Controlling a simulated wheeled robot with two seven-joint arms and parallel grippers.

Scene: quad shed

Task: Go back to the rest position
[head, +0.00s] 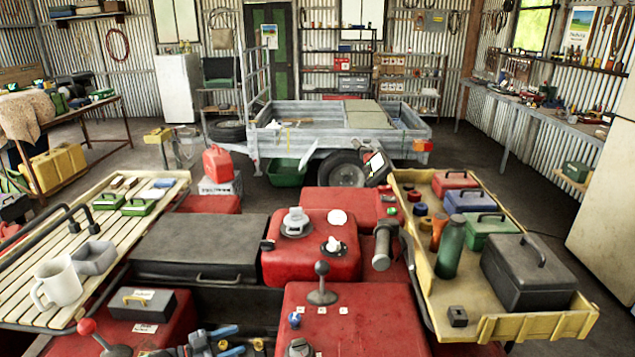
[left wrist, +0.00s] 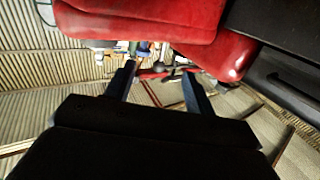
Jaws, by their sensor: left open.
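My left gripper (head: 230,342) shows low in the head view, left of centre, with blue-grey fingers pointing right. It is low in front of the red body panels and appears empty. In the left wrist view my left gripper (left wrist: 158,72) has two dark fingers held apart, with nothing between them. Small blurred items, one red and black, show beyond the fingertips. I cannot make out my right gripper in the head view.
A slatted rack (head: 30,270) with a white mug (head: 58,282) lies left. A yellow tray (head: 480,312) holding a dark toolbox (head: 525,275) lies right. Between them are a dark flat case (head: 200,245), red panels (head: 345,318) and a lever (head: 321,285). A trailer (head: 335,125) stands behind.

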